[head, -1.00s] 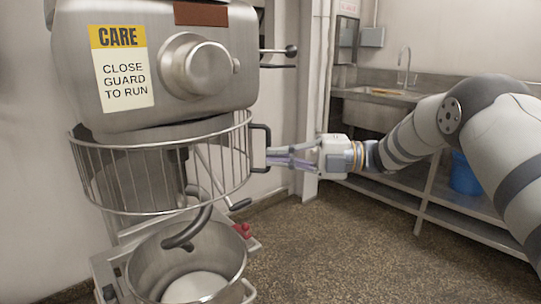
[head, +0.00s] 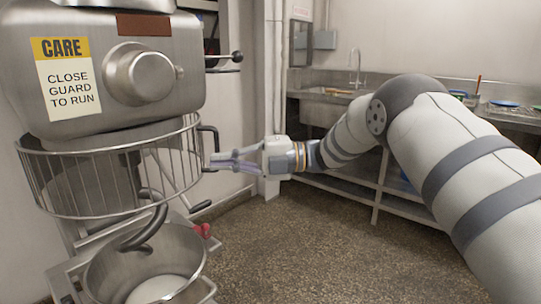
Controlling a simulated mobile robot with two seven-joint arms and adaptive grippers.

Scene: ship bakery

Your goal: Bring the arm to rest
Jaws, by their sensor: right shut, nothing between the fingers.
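My right gripper (head: 222,160) is at the middle of the head view, its fingers pointing left. It is shut and empty. The fingertips are close to the black handle (head: 209,148) of the mixer's wire guard (head: 95,183); I cannot tell whether they touch it. My right arm (head: 440,140) comes in from the right and stretches out toward the mixer. My left gripper is not in view.
The mixer (head: 110,82) stands at the left, with a dough hook (head: 150,228) over its steel bowl (head: 180,250). A steel sink counter (head: 325,100) runs along the back wall. Speckled floor (head: 300,240) is clear between them.

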